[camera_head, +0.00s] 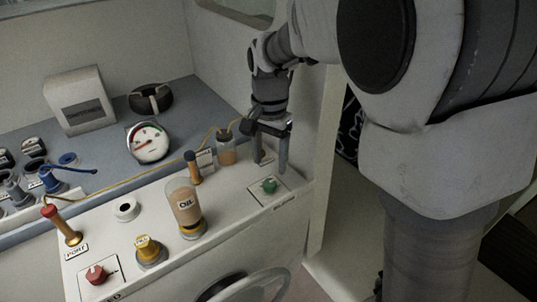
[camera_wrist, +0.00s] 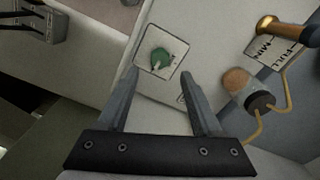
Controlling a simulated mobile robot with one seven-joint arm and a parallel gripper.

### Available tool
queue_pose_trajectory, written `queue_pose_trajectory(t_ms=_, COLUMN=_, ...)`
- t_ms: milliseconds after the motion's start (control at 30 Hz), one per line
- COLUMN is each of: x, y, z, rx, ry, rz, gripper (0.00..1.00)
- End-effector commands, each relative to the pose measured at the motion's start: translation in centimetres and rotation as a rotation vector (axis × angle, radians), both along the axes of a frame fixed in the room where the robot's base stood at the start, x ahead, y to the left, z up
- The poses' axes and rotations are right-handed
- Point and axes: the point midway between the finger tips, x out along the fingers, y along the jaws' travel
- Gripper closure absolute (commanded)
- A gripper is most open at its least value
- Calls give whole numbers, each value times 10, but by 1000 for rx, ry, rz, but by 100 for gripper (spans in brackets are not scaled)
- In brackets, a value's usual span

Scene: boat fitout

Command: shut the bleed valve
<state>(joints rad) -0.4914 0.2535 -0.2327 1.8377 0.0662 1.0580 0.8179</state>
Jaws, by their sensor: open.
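A green knob (camera_head: 269,185) sits on a square white plate at the right end of the white console top. In the wrist view the green knob (camera_wrist: 160,57) has a pale pointer and lies just beyond my fingertips, between their lines. My gripper (camera_head: 270,160) hangs fingers-down above and behind the knob, apart from it. In the wrist view my gripper (camera_wrist: 160,74) is open and empty. A red knob (camera_head: 96,274) sits on another white plate at the console's front left. The small labels by both knobs are too blurred to read, so I cannot tell which is the bleed valve.
An oil bottle (camera_head: 185,205), a yellow-capped fitting (camera_head: 148,250) and a red-topped handle (camera_head: 60,223) stand on the console. A gauge (camera_head: 148,142) lies behind.

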Motion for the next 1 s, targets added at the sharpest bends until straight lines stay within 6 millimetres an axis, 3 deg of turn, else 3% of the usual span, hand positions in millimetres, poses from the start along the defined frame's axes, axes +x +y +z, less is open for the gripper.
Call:
queue_pose_trajectory(t_ms=100, x=-1, y=0, z=-26, rx=-2, ry=5, rz=0, gripper=33)
queue_pose_trajectory(t_ms=300, x=0, y=0, z=-54, rx=-1, ry=2, rz=0, gripper=33)
queue_pose_trajectory(t_ms=733, x=0, y=0, z=-66, rx=1, ry=-1, rz=0, gripper=33)
queue_pose_trajectory(t_ms=767, x=0, y=0, z=-66, rx=1, ry=-1, rz=0, gripper=35)
queue_pose_trajectory(t_ms=1000, x=0, y=0, z=-66, rx=1, ry=-1, rz=0, gripper=78)
